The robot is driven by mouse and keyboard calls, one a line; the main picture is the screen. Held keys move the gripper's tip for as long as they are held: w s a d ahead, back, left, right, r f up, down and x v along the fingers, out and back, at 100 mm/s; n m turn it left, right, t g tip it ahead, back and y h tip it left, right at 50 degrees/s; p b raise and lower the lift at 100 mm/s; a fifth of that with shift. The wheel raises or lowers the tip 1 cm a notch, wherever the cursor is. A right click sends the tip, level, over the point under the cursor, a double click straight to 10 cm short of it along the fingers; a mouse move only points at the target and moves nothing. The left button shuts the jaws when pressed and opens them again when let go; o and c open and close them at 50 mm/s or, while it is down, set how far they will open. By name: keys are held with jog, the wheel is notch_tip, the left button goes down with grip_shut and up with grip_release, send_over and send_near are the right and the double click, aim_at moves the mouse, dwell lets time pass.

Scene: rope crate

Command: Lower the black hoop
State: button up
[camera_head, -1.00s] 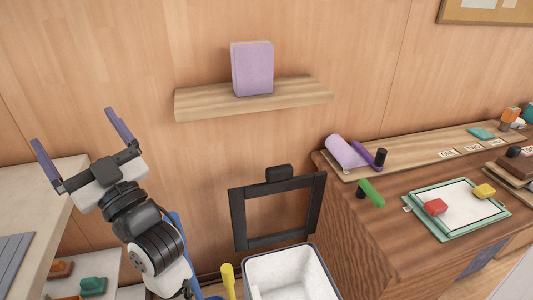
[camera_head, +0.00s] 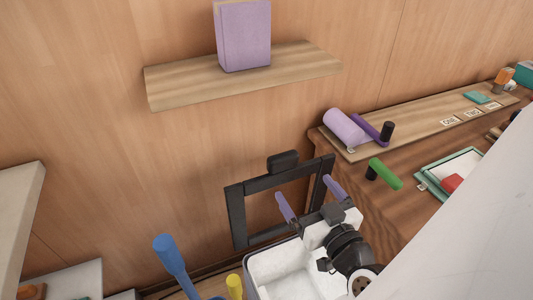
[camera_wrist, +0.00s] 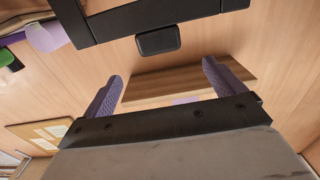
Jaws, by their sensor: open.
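The black hoop (camera_head: 237,215) is a square frame standing upright at the back of the white crate (camera_head: 262,262), with a dark tab (camera_head: 283,162) on its top bar. My gripper (camera_head: 304,187) is open and empty, its two purple fingers in front of the hoop's right half as seen from the head. In the wrist view the hoop (camera_wrist: 150,14) crosses the top, its tab (camera_wrist: 158,41) lying beyond and between the fingertips of my gripper (camera_wrist: 163,74). I see no contact. My gripper hides part of the hoop's lower right and the crate.
A wooden shelf (camera_head: 240,73) with a purple block (camera_head: 243,36) is on the wall above the hoop. A brown counter (camera_head: 345,195) at right holds a green-handled lever (camera_head: 385,174) and a lilac roll (camera_head: 346,126). Blue (camera_head: 170,254) and yellow (camera_head: 234,287) handles stand left of the crate.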

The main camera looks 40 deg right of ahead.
aim_at(280, 155)
jog(key=p+x, duration=0.3)
jog(key=x, duration=1)
jog(key=shift+w, duration=0.35)
jog(key=c, duration=1.4)
jog(key=shift+s+f+b, duration=0.1)
jog(key=shift+b, duration=0.25)
